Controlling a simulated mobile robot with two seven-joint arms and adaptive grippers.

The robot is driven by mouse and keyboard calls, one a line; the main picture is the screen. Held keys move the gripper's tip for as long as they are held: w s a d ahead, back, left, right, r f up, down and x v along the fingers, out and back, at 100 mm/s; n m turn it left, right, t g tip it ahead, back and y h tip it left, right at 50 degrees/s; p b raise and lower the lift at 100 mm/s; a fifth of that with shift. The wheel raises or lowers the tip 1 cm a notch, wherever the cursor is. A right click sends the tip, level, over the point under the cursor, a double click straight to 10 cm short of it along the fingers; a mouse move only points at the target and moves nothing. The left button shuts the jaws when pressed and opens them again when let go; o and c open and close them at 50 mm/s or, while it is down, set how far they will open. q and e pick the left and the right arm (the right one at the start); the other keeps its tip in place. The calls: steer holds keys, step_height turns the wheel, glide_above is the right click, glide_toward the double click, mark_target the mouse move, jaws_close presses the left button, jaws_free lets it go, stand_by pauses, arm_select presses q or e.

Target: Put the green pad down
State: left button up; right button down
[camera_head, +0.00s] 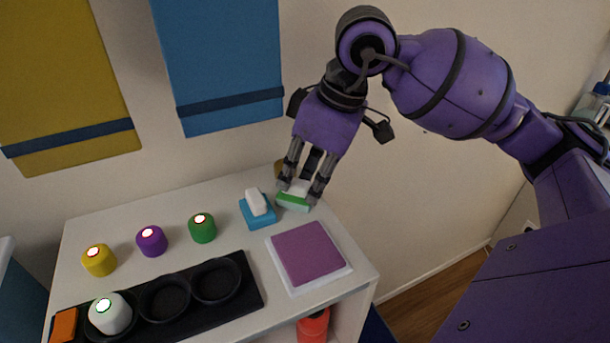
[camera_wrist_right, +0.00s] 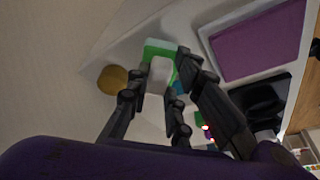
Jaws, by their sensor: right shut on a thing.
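The green pad (camera_head: 293,206) has a white handle block on top and is at the back right of the white table (camera_head: 240,257). My right gripper (camera_head: 305,190) is shut on the white handle from above. In the right wrist view the fingers of the right gripper (camera_wrist_right: 170,88) close around the white handle (camera_wrist_right: 161,74), with the green pad (camera_wrist_right: 156,45) showing beyond it. The pad looks at or very near the tabletop; I cannot tell whether it touches. My left gripper is in neither view.
A blue pad with a white handle (camera_head: 258,211) is just left of the green pad. A purple square on a white board (camera_head: 307,252) lies in front. Yellow (camera_head: 99,261), purple (camera_head: 152,242) and green (camera_head: 203,230) cylinders stand left. A black tray (camera_head: 235,293) with round wells holds a white cylinder.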

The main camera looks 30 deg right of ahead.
steer(key=shift+f, duration=0.1)
steer(key=shift+f, duration=0.2)
steer(key=c, duration=1.6)
jaws_free()
steer(key=shift+r, duration=0.1)
